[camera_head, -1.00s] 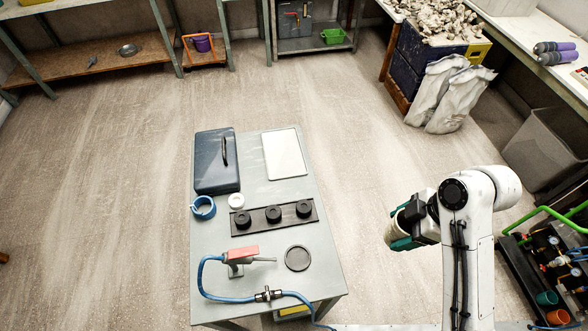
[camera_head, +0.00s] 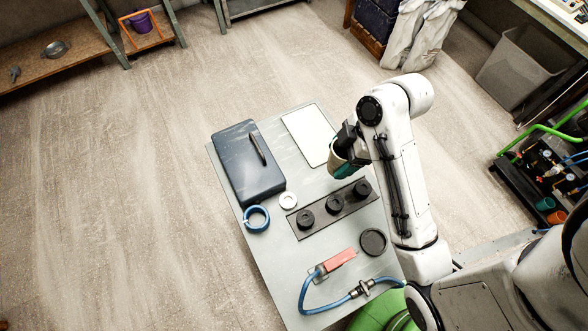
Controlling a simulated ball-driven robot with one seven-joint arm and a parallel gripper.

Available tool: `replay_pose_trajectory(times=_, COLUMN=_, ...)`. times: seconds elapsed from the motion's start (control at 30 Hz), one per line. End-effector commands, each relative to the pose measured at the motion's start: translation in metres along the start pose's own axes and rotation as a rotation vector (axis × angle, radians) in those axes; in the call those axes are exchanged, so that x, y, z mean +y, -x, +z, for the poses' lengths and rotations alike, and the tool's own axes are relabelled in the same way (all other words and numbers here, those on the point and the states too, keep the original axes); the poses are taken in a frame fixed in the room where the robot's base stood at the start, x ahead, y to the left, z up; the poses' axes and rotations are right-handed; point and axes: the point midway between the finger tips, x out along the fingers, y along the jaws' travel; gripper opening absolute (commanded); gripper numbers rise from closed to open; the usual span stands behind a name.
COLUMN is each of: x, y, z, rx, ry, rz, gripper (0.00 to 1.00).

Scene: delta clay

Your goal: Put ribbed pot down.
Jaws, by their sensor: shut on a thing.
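Only a part of the pot shows; my gripper and arm hide the rest, and ribs are too small to make out. The pot appears over the right side of the grey table (camera_head: 258,262), between the white board (camera_head: 305,132) and the black strip with three round black pieces (camera_head: 320,220). I cannot tell how high it is above the table.
The table also holds a dark blue case (camera_head: 243,170), blue ring (camera_head: 256,218), white ring (camera_head: 288,201), black disc (camera_head: 373,242) and red-handled tool (camera_head: 338,260) with a blue hose (camera_head: 318,308). A green-handled cart (camera_head: 545,185) stands right. Floor left of the table is clear.

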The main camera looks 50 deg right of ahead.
Motion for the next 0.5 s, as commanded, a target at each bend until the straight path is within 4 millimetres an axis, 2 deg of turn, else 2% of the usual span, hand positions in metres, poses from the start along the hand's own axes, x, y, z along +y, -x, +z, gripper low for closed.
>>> replay_pose_trajectory(times=0.03, x=0.003, y=-0.017, z=-0.006, rx=0.001, ry=0.005, rz=0.001, gripper=0.36)
replay_pose_trajectory(times=0.23, x=0.013, y=-0.042, z=-0.04, rx=-0.001, ry=0.005, rz=-0.005, gripper=0.36)
replay_pose_trajectory(times=0.4, x=0.019, y=-0.079, z=-0.05, rx=-0.002, ry=0.001, rz=-0.004, gripper=0.36)
replay_pose_trajectory(times=0.5, x=0.022, y=-0.096, z=-0.054, rx=-0.001, ry=0.002, rz=-0.003, gripper=0.36)
